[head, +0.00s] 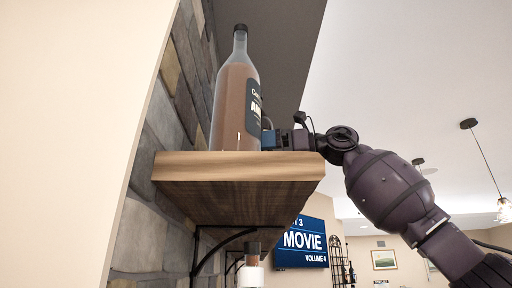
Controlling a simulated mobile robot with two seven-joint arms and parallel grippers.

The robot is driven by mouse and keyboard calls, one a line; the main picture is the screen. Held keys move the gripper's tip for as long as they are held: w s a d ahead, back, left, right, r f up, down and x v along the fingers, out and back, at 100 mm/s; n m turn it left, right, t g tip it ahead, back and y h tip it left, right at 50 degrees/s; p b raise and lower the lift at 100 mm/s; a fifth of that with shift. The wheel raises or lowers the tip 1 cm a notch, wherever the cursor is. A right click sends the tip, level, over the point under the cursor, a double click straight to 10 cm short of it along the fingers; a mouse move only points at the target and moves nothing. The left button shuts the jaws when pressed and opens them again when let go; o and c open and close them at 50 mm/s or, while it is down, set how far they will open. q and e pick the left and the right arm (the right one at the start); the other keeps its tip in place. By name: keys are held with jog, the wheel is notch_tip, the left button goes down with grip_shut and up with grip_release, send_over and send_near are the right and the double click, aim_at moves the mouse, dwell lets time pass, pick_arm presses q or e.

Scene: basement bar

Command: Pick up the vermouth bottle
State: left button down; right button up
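A tall bottle (235,105) with a dark cap, brownish-pink contents and a dark label stands upright on a wooden shelf (238,168). The label is turned partly away and only bits of its lettering show, so I cannot read the full name. My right arm comes in from the right, and my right gripper (268,139) is at the bottle's lower right side, just above the shelf. Its fingertips are hidden behind the bottle or too small to make out, so I cannot tell if they grip it. My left gripper is out of view.
The shelf is fixed to a stone wall (165,120) on a black bracket (222,243). The top of another bottle (250,272) shows below the shelf. A blue movie sign (302,241) hangs behind. A pendant lamp (504,209) hangs far right.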

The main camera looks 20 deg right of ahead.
jog(key=shift+x, duration=0.9)
jog(key=shift+s+d, duration=0.1)
jog(key=shift+d, duration=0.05)
jog(key=shift+c, duration=1)
jog(key=shift+r, duration=0.1)
jog(key=c, duration=1.1)
jog(key=shift+r, duration=4.95)
